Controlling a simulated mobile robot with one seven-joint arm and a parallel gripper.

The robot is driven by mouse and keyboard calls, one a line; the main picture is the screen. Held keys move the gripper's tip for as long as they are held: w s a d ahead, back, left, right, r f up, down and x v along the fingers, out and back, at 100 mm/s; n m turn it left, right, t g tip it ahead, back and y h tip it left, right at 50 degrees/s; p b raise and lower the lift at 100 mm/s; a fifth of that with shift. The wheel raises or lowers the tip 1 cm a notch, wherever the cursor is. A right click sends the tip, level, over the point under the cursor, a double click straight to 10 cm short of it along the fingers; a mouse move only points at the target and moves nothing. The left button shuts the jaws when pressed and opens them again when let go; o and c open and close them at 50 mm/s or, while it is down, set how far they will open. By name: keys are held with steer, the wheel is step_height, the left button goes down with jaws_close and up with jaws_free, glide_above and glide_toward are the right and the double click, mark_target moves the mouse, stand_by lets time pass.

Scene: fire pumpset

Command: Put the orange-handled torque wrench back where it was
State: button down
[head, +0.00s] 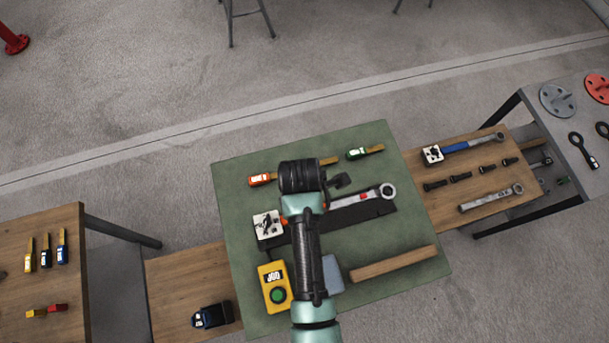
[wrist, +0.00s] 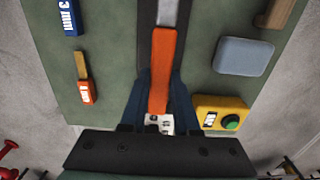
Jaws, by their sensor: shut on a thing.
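The torque wrench has a steel ring head (head: 388,191), a steel shaft and an orange handle (wrist: 161,60). A white tag (head: 267,225) hangs at its handle end. My gripper (wrist: 160,105) is shut on the orange handle, with its blue fingers on either side. In the head view my arm hides the gripper and most of the handle. A long black strip (head: 370,214) lies on the green mat (head: 235,215). In the head view the wrench shows just beyond the strip, nearly parallel to it; I cannot tell whether it touches anything below.
On the mat are a yellow box (head: 274,287) with a green button, a grey-blue block (head: 332,272), a wooden rod (head: 394,263), and orange-tagged (head: 260,180) and green-tagged (head: 360,153) tools. A blue-handled wrench (head: 462,147), another wrench (head: 491,198) and several bolts lie right.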

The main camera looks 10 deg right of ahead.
steer(key=shift+w+f, duration=0.1)
steer(key=shift+f, duration=2.7)
steer(key=c, duration=0.6)
jaws_free()
steer(key=shift+f, duration=0.15)
steer(key=shift+c, duration=0.2)
